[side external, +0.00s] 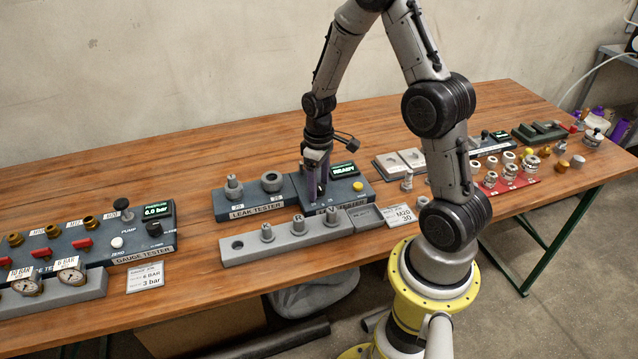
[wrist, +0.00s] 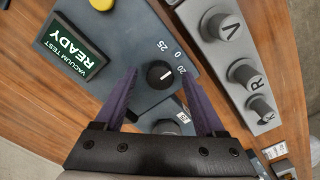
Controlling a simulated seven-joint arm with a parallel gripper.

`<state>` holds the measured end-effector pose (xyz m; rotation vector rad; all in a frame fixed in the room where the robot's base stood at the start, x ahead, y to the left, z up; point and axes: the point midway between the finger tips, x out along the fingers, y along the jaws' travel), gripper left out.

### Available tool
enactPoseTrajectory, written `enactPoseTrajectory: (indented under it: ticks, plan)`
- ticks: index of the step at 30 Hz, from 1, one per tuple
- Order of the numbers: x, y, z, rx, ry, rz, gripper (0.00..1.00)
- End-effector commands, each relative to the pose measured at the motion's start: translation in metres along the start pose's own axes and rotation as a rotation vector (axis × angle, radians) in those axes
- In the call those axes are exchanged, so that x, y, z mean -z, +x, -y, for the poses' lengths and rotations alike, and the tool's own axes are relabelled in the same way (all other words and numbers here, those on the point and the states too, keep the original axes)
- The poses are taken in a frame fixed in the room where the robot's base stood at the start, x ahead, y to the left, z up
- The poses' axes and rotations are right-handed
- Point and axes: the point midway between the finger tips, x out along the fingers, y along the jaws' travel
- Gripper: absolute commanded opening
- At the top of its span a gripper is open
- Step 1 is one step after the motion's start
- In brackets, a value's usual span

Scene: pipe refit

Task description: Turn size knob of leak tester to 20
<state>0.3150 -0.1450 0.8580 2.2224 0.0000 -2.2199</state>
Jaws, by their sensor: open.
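The leak tester (side external: 352,186) is a dark blue-grey box in the middle of the table. Its lit display (wrist: 69,48) reads "VACUUM TEST READY". The size knob (wrist: 160,75) is round and black with a short white mark; the printed numbers 25, 0 and 20 (wrist: 182,70) curve around it. The mark is on the side towards these numbers, but I cannot tell exactly which it meets. My gripper (wrist: 158,76) is open, its purple fingers on either side of the knob with gaps. In the side external view my gripper (side external: 318,190) hides the knob.
A yellow button (side external: 358,186) is on the tester. A grey rack (side external: 285,240) with several fittings stands in front, close to my gripper. Grey fittings (side external: 233,187) stand on the tester's left part. The gauge tester (side external: 145,246) is farther left. Bare table lies behind.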

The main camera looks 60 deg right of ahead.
Motion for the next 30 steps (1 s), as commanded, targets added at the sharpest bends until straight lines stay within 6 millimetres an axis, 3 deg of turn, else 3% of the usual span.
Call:
enactPoseTrajectory:
  ticks: [10,22,30]
  plan:
    - [-0.0003,0.0032,0.0001,0.0,0.0,0.001,0.7]
    - [-0.0002,0.0029,0.0001,0.0,0.0,0.0,0.0]
    - [-0.0002,0.0028,0.0002,0.0,0.013,0.001,0.0]
